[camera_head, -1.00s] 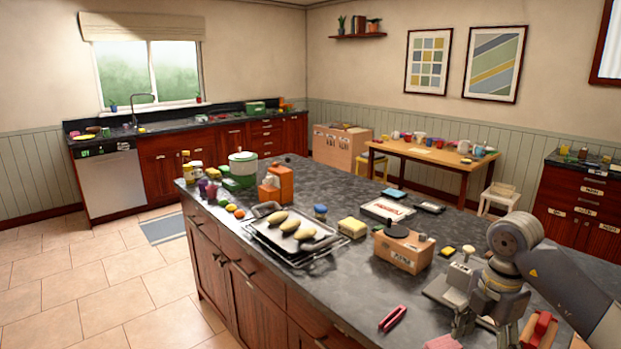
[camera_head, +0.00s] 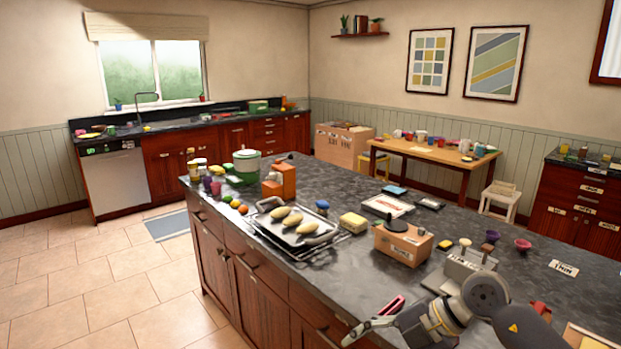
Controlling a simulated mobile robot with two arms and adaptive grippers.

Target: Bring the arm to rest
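My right arm comes in from the lower right over the dark stone island counter (camera_head: 340,185). My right gripper (camera_head: 362,332) is at the bottom of the view, pointing left near the counter's front edge. Its fingers are seen from the side, so I cannot tell whether they are open or shut. No object shows between them. A pink-red item (camera_head: 393,305) lies just behind it. My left gripper is not in view.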

